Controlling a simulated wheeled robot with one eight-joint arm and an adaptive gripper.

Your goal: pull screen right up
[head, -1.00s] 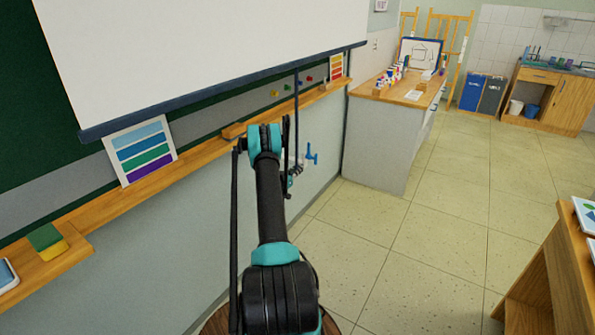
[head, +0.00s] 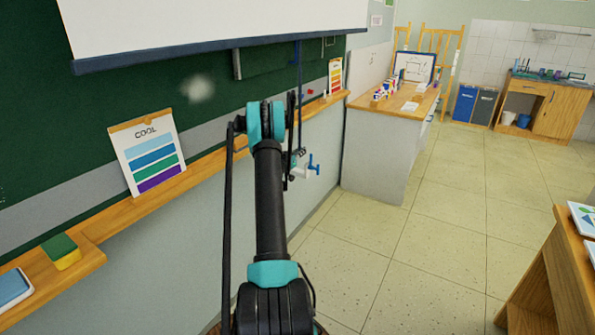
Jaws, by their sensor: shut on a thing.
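The white pull-down screen (head: 210,22) hangs over the green chalkboard at the top left, with a dark blue bar (head: 225,48) along its bottom edge. A thin dark cord (head: 298,95) runs down from near the right part of the bar. My gripper (head: 297,165) is at the cord's lower end, beyond my arm, and is shut on it. The fingers are small and partly hidden by my wrist.
A wooden ledge (head: 215,161) runs below the board, holding a COOL colour card (head: 147,153) and a sponge (head: 61,251). A blue-handled white fitting (head: 312,166) shows beside my gripper. A counter with paints (head: 375,160) stands beyond; the floor (head: 400,250) right of my arm is clear.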

